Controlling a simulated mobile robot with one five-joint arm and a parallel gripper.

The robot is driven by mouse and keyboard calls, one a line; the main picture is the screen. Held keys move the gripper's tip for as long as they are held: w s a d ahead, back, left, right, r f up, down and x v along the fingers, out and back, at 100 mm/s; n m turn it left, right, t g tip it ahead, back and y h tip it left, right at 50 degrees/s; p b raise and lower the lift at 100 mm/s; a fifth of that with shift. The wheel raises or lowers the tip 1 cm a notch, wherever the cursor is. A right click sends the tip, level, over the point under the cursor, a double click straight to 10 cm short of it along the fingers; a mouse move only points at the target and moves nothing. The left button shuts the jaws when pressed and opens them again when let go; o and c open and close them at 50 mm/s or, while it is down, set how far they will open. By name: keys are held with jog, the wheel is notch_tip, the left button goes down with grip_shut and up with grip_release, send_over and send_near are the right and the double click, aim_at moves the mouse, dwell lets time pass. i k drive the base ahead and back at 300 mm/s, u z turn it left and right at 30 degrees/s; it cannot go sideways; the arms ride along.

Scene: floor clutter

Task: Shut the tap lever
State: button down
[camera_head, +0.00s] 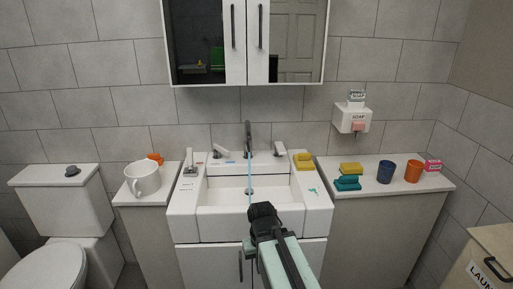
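The dark tap spout (248,136) stands at the back middle of the white sink (225,222). A thin pale blue stream of water (249,172) runs from it into the basin. A light lever (221,153) sits left of the spout and another lever (280,148) sits to its right. They seem turned differently, but they are small and I cannot tell which one is open. My gripper (262,212) is over the front of the sink, well short of both levers and apart from them. Its fingers are dark and seen from behind, so their opening is hidden.
A soap dispenser (352,118) hangs on the wall at right. A yellow sponge (303,161) lies on the sink's right side and a bottle (190,162) stands on its left. A white mug (143,178) and two cups (386,172) stand on the side counters. A mirror cabinet (205,50) hangs above.

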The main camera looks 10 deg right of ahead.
aim_at(281, 150)
jog(key=u, duration=3.25)
jog(key=k, duration=0.95)
jog(key=z, duration=1.8)
jog(key=i, duration=1)
